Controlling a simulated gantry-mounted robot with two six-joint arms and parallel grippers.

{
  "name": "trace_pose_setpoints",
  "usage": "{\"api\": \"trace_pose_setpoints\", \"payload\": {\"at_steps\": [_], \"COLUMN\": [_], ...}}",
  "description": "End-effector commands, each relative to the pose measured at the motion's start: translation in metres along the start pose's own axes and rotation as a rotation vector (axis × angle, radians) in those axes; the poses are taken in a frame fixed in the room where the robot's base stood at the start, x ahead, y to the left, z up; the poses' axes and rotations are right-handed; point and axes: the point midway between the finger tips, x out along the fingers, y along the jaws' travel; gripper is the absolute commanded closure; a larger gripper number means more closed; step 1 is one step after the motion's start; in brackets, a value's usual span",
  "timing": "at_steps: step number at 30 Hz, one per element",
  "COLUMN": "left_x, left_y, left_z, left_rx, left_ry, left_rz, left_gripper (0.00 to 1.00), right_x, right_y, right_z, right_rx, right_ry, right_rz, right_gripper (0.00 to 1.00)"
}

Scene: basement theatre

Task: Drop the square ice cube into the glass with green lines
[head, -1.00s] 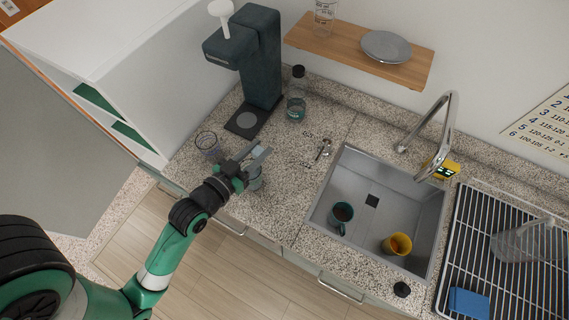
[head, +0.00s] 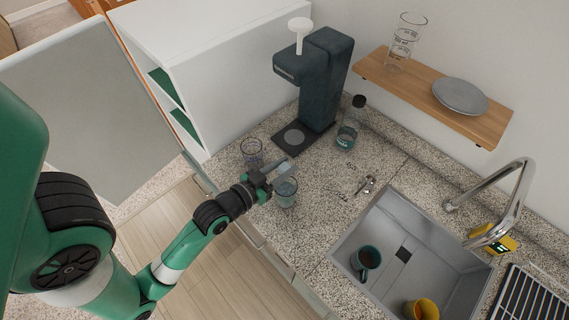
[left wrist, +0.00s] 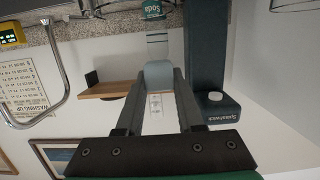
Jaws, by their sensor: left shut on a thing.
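My left gripper (head: 281,173) is over the counter and shut on a pale, translucent block. In the left wrist view the block, which looks like the square ice cube (left wrist: 158,73), sits between the fingertips. A clear glass (head: 287,194) stands on the counter just below the fingertips in the head view. A second glass (head: 251,153) stands farther back, left of the gripper, with a bluish tint. The line colours on both glasses are too small to tell. My right gripper is not in view.
A dark soda machine (head: 318,85) and a bottle (head: 349,125) stand behind the gripper. Small metal items (head: 366,185) lie to the right on the counter. The sink (head: 382,215) holds a dark mug (head: 366,259) and a yellow cup (head: 422,309). A wooden shelf (head: 425,88) is on the wall.

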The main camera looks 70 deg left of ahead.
Motion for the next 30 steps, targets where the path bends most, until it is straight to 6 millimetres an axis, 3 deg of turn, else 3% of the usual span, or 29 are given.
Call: {"api": "trace_pose_setpoints", "payload": {"at_steps": [8,9,15,25,30], "left_x": [0.000,0.000,0.000,-0.003,-0.029], "left_y": [0.000,0.000,0.000,0.000,0.000], "left_z": [0.001,0.001,0.001,0.002,0.004], "left_rx": [0.000,0.000,0.000,0.000,0.001], "left_ry": [0.001,0.001,0.001,0.001,-0.002], "left_rz": [0.000,0.000,0.000,0.000,-0.002], "left_gripper": [1.00,0.60,0.29,0.29,0.29], "right_x": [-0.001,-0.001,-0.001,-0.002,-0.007], "right_y": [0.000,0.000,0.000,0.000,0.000], "right_z": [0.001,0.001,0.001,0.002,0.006], "right_rx": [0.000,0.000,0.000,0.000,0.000], "right_ry": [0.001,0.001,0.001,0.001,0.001], "right_rz": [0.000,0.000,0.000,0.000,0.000], "right_gripper": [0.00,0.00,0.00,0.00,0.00]}}
